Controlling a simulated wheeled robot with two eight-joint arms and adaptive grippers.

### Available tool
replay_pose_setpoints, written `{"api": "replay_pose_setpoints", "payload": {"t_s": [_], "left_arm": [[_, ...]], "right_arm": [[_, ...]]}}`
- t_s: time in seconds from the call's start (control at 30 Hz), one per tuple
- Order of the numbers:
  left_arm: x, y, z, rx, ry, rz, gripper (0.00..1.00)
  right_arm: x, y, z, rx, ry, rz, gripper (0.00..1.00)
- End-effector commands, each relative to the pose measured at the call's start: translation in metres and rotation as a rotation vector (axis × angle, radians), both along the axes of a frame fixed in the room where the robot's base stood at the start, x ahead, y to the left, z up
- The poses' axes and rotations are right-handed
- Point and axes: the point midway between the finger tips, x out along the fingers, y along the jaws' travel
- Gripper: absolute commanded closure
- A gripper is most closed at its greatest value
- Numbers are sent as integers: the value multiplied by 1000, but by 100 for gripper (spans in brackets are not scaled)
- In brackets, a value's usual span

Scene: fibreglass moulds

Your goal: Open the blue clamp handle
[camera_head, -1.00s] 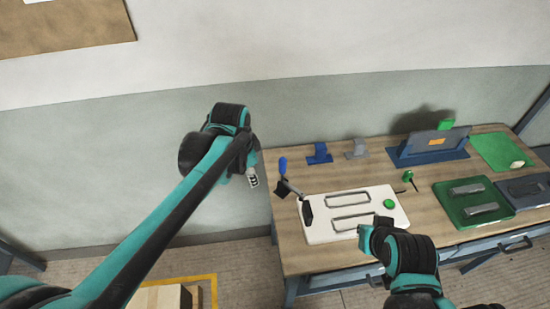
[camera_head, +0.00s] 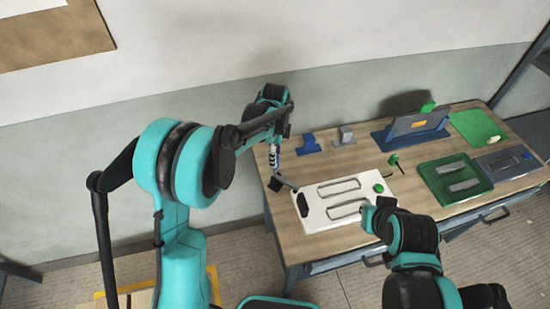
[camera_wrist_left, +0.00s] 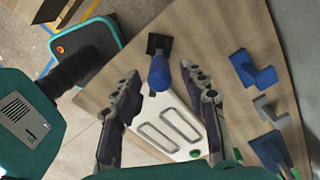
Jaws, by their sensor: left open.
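The blue clamp handle (camera_wrist_left: 160,74) stands up from a black clamp base (camera_wrist_left: 159,44) in the left wrist view. It lies between the fingers of my left gripper (camera_wrist_left: 163,82), which are open and apart on either side of it. In the head view the left gripper (camera_head: 274,157) is at the clamp (camera_head: 287,183), at the left end of the white mould board (camera_head: 325,221), and largely hides the handle. My right gripper (camera_head: 371,216) is at the board's right front edge; its fingers do not show clearly.
A blue bracket (camera_head: 309,146) and a grey bracket (camera_head: 346,136) stand behind the board. A green tray (camera_head: 432,178) and a blue stand (camera_head: 410,133) are to the right. The table's left edge is close to the clamp.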

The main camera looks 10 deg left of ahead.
Motion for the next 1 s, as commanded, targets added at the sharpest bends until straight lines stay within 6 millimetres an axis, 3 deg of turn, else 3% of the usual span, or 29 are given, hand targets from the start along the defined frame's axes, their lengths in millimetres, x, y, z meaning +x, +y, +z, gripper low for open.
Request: {"api": "replay_pose_setpoints", "payload": {"t_s": [0.13,0.43,0.6,1.0], "left_arm": [[0,0,-13,0,0,1,56],[0,0,-15,0,-1,1,56],[0,0,-15,0,-1,1,100],[2,6,-16,-37,19,5,100]], "right_arm": [[0,0,-2,0,0,0,100],[0,0,-2,0,0,0,100],[0,0,-2,0,0,0,100],[0,0,-5,0,0,0,100]]}}
